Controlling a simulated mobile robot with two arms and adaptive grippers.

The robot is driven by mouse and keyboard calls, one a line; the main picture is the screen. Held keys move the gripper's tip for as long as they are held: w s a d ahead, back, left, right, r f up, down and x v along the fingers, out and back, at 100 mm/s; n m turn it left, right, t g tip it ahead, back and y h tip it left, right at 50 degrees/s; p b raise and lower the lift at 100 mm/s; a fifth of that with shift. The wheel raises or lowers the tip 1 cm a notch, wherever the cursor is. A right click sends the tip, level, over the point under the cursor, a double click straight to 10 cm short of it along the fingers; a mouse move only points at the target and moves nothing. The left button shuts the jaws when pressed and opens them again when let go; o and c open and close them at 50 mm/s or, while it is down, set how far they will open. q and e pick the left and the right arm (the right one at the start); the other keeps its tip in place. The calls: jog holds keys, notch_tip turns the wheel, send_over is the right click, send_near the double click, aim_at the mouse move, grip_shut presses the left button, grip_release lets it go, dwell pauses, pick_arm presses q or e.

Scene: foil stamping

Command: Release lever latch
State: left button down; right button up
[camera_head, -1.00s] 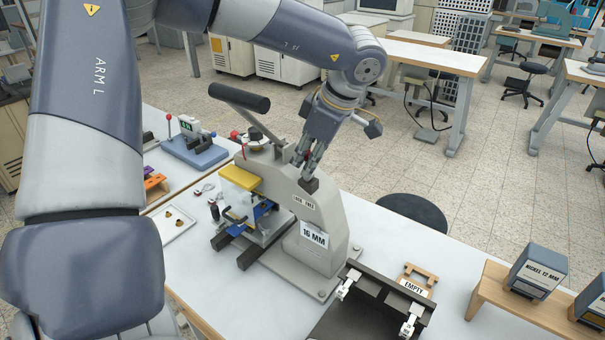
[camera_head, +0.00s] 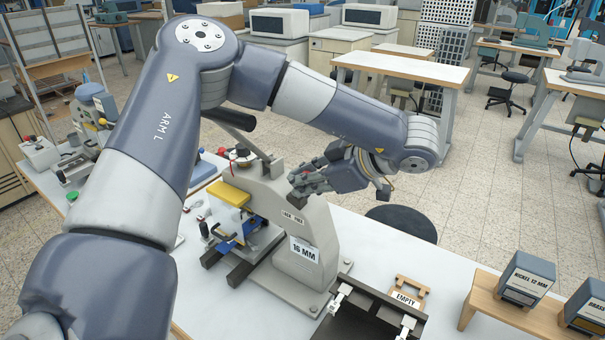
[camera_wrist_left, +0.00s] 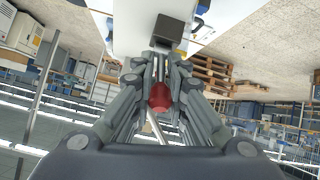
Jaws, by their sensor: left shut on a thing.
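The grey press (camera_head: 310,225), labelled 16 MM, stands on the bench in the head view, with a yellow block (camera_head: 228,193) at its front. Its long lever with a black grip (camera_head: 230,118) rises up and left, partly behind my left arm. My left gripper (camera_head: 298,180) is at the right side of the press's upper body, lying nearly level and pointing left. In the left wrist view its fingers close around a red knob (camera_wrist_left: 160,96). A dark square block (camera_wrist_left: 170,32) shows just beyond the fingertips. My right gripper is out of view.
A black tray-like fixture (camera_head: 352,325) and a wooden holder marked EMPTY (camera_head: 408,290) are right of the press. A wooden rack (camera_head: 485,300) holds a NICKEL 12 MM block (camera_head: 525,278). My left arm covers much of the left bench.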

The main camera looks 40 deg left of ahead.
pick_arm(q)
jog(key=shift+f, duration=0.15)
jog(key=c, duration=1.5)
grip_release()
jog(key=shift+s, duration=0.1)
jog(key=shift+c, duration=0.2)
